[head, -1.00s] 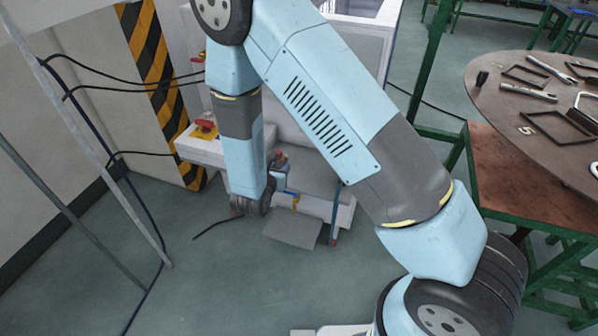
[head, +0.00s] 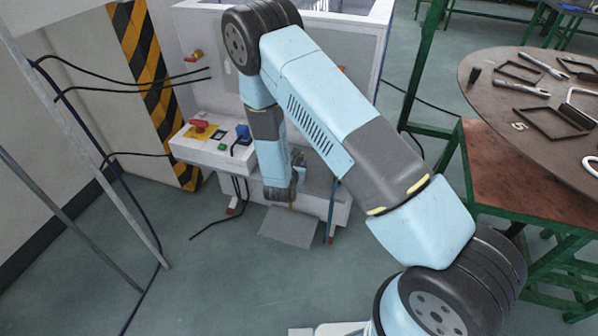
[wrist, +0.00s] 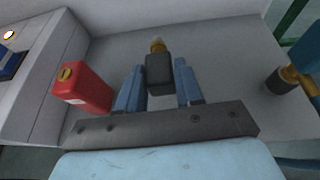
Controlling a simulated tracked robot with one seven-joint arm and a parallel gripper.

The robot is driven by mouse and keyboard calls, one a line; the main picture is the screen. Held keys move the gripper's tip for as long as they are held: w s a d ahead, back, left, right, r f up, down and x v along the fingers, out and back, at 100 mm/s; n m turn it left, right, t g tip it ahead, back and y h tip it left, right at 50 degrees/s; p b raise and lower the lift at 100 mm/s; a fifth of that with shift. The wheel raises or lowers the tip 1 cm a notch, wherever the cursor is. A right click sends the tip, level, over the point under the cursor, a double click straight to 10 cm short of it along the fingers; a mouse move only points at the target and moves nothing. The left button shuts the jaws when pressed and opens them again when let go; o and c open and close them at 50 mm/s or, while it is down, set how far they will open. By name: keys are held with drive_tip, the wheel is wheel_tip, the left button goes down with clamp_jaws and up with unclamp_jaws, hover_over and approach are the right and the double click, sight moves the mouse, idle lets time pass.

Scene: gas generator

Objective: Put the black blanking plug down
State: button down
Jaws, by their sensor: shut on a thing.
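In the wrist view, my gripper (wrist: 159,80) has its two blue fingers on either side of a black block with a brass-coloured tip, which looks like the black blanking plug (wrist: 159,73). The gripper is shut on it. The plug is over or on a pale grey surface (wrist: 225,50); I cannot tell whether it touches. In the head view, the end of my arm is low in front of the white generator cabinet (head: 335,205); my forearm and wrist hide most of the gripper, and the plug is not clear there.
A red block (wrist: 83,88) stands left of my gripper. A black cylinder with a brass-coloured ring (wrist: 280,80) is at the right. In the head view, a ledge carries a red switch (head: 200,126) and a blue connector (head: 243,134). A round table (head: 490,105) with tools is at the right.

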drive_tip(key=shift+w+d+f, duration=0.15)
drive_tip(key=shift+f, duration=0.1)
drive_tip(key=shift+w+f, duration=0.15)
drive_tip(key=shift+f, duration=1.55)
drive_tip(key=shift+f, duration=0.1)
drive_tip(key=c, duration=0.7)
unclamp_jaws()
drive_tip(key=shift+c, duration=0.2)
drive_tip(key=v, duration=1.2)
drive_tip(key=shift+d, duration=0.15)
